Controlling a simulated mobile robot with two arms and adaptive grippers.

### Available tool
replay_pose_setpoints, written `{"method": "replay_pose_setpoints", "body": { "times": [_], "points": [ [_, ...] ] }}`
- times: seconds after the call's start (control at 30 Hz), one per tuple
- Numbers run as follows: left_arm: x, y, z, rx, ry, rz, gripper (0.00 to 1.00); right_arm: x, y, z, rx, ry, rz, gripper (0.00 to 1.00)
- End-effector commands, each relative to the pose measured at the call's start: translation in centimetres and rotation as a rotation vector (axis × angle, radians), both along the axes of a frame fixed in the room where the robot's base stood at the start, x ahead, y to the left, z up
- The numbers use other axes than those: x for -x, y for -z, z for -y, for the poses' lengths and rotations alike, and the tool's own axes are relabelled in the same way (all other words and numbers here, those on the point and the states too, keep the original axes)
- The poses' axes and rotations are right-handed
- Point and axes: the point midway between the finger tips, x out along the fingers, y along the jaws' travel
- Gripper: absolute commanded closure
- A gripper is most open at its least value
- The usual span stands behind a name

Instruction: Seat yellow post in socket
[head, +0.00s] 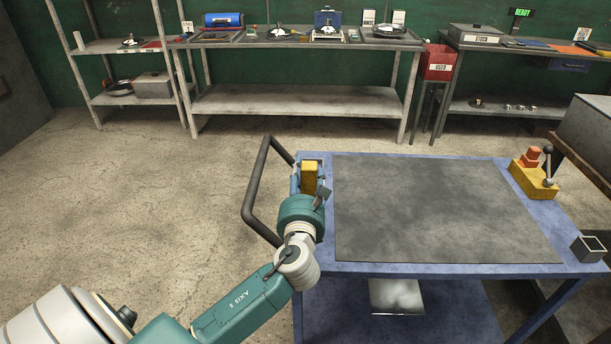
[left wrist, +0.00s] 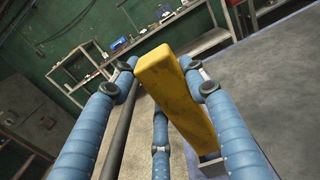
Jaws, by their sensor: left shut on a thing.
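My left gripper (head: 309,190) is at the back left corner of the blue cart (head: 420,268). It is shut on a yellow post (head: 310,176), a rectangular block. In the left wrist view the yellow post (left wrist: 177,90) stands tilted in the picture between the blue fingers (left wrist: 160,72). A grey square open socket (head: 588,249) is at the cart's right front corner, apart from the post. My right gripper is not in view.
A black cart handle (head: 251,190) runs just left of my gripper. A grey mat (head: 440,210) covers the cart top and is bare. A yellow fixture with a lever (head: 535,180) stands at the back right. Shelves and benches (head: 300,100) line the far wall.

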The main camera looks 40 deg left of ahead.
Motion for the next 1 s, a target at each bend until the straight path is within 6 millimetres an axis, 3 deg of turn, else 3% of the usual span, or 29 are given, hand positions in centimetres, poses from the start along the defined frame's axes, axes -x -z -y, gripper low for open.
{"method": "replay_pose_setpoints", "body": {
  "times": [0.4, 1.0],
  "points": [
    [-0.01, -0.20, -0.02, -0.001, 0.000, 0.002, 1.00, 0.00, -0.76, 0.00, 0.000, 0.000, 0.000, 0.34],
    [-0.01, 0.48, 0.00, -0.001, 0.000, 0.002, 1.00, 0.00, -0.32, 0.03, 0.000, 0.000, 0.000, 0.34]
  ]
}}
